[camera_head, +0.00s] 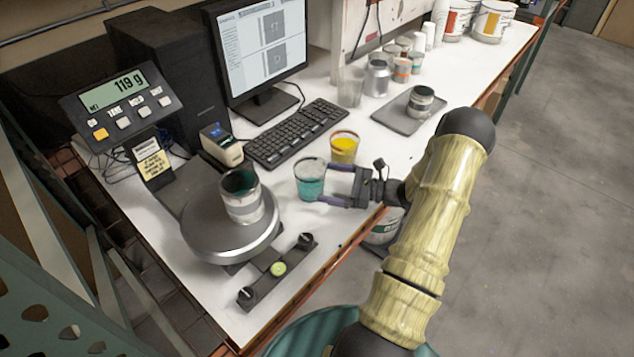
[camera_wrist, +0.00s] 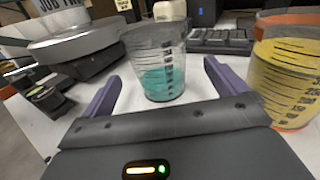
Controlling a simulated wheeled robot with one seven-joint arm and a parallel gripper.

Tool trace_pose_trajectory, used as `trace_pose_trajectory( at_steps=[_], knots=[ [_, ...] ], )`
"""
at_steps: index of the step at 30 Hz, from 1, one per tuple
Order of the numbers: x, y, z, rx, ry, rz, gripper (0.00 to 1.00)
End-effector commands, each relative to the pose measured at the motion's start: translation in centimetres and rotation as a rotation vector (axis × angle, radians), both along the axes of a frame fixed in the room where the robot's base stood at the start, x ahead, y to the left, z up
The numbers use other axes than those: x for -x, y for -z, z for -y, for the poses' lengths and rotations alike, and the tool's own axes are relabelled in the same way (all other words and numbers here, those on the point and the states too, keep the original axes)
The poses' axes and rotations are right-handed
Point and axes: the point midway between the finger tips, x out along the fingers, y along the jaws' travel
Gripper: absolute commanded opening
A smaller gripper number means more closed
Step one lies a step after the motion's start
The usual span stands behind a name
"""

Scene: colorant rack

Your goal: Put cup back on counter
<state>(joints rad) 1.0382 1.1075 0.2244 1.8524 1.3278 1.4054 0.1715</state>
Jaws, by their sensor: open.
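A clear cup with teal liquid (camera_head: 310,180) stands upright on the white counter (camera_head: 335,225), right of the scale. It also shows in the wrist view (camera_wrist: 160,70), just ahead of the fingers and between their lines. My gripper (camera_head: 325,186) is open at the cup. In the head view its two purple fingers reach the cup from the right; in the wrist view the fingertips stand to either side of its near face. I cannot tell whether they touch it. A second cup with yellow liquid (camera_head: 344,148) stands close behind, and at the right in the wrist view (camera_wrist: 288,75).
A scale (camera_head: 215,245) carries a metal can (camera_head: 242,197) and its display reads 119 g. A keyboard (camera_head: 297,133), a small device (camera_head: 221,145) and a black bar level (camera_head: 278,270) lie nearby. A grey tray (camera_head: 397,122) holds a can. The counter's front edge is close to my gripper.

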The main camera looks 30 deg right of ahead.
Motion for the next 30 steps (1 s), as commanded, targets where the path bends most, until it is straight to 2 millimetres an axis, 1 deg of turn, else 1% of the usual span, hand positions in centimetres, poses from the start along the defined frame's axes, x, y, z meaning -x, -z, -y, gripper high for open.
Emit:
trace_pose_trajectory(
  at_steps=[1,6,10,14,30],
  knots=[
    [0.7,0.2,0.8,0.001,0.001,0.002,0.97],
    [2.8,0.1,3.1,0.001,0.001,0.002,0.97],
    [3.7,0.0,4.2,0.0,0.0,0.0,0.97],
    [4.0,-0.1,4.5,0.0,0.0,0.0,0.97],
    [3.9,-0.1,4.4,-0.001,-0.002,0.0,0.97]
  ],
)
